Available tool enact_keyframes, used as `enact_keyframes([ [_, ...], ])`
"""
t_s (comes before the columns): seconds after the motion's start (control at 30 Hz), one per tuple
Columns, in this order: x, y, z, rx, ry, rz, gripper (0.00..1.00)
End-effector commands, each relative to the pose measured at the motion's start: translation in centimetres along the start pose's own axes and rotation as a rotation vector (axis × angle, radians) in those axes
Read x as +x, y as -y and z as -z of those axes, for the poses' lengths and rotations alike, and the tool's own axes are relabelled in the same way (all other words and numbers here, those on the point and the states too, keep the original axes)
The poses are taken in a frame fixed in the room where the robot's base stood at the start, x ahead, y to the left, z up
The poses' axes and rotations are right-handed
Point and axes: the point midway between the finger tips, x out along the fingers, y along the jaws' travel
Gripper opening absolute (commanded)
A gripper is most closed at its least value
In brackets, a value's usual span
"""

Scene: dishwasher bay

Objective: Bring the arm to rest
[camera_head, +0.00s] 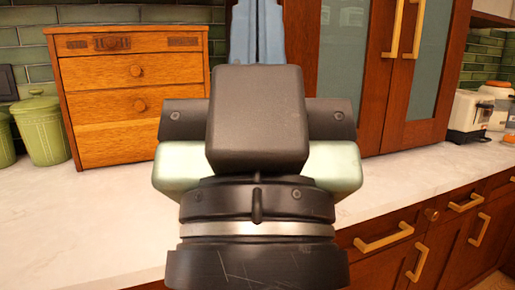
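My gripper (258,130) fills the middle of the head view, seen from behind the wrist. A dark box-shaped part stands in front, with pale green-white hand housing showing on both sides of it. A black wrist with a light ring lies below.
A pale counter (90,225) runs behind the arm. A wooden drawer box (130,100) and green canisters (42,130) stand at left. A tall glass-doored cabinet (347,50) stands at centre right. A toaster (468,117) is far right, above lower wooden cabinets (450,240).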

Motion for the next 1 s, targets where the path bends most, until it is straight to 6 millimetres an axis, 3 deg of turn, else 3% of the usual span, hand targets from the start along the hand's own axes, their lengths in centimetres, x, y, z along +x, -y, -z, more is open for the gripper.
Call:
enact_keyframes([
  [0.03, 2.4, 0.0, 2.3, 0.000, 0.000, 0.000, 0.00],
  [0.7, 17.2, 0.0, 16.2, 0.001, 0.001, 0.001, 0.00],
  [1.0, 20.4, 0.0, 19.2, 0.001, 0.001, 0.002, 0.00],
])
